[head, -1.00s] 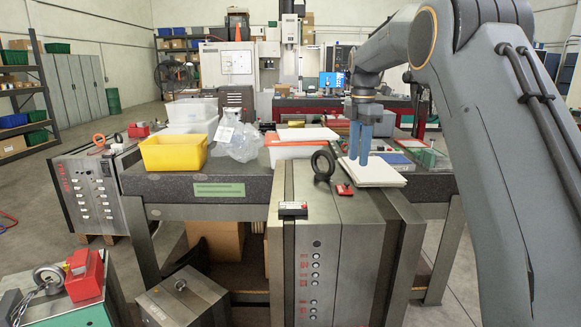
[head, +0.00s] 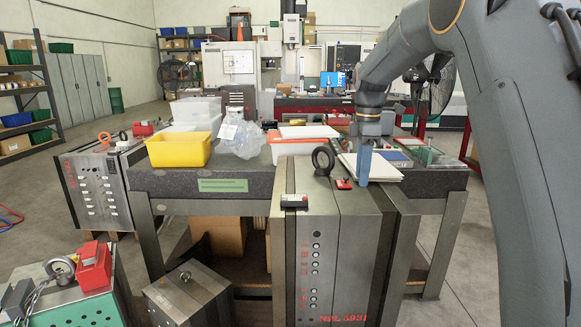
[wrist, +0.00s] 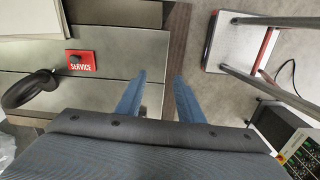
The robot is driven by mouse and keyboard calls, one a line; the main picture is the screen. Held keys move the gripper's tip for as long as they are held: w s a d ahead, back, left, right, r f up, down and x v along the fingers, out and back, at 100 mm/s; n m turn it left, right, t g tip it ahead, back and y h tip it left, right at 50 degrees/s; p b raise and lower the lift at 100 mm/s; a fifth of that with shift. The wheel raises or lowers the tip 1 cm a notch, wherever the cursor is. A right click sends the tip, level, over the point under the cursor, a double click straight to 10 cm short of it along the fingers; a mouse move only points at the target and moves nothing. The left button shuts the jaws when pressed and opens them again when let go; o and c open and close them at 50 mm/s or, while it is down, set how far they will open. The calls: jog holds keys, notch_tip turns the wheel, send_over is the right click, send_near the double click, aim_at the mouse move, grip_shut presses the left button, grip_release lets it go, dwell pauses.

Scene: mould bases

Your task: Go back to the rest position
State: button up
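My gripper (head: 364,166) hangs from my arm at the right of the head view, pointing down with blue fingers. It is in front of the stack of white sheets near the tall grey mould base (head: 335,240). In the wrist view my gripper (wrist: 159,88) has its two blue fingers apart, with nothing between them. A red SERVICE tag (wrist: 81,61) and a black ring (wrist: 27,89) lie on the steel top to the left of the fingers. The exact height of the fingertips above the surface cannot be told.
The workbench (head: 205,185) holds a yellow bin (head: 179,150), a bagged item (head: 240,138) and an orange-and-white box (head: 297,146). A smaller block (head: 188,293) stands on the floor in front. Floor shows beyond the mould base's edge in the wrist view.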

jog(key=s+f+m, duration=0.5)
jog(key=s, duration=0.6)
jog(key=s+f+m, duration=0.6)
jog(key=s, duration=0.5)
jog(key=s+f+m, duration=0.6)
jog(key=s, duration=0.5)
jog(key=shift+s+a+t, duration=0.3)
jog(key=shift+a+t, duration=0.05)
jog(key=shift+t, duration=0.05)
jog(key=shift+c, duration=0.2)
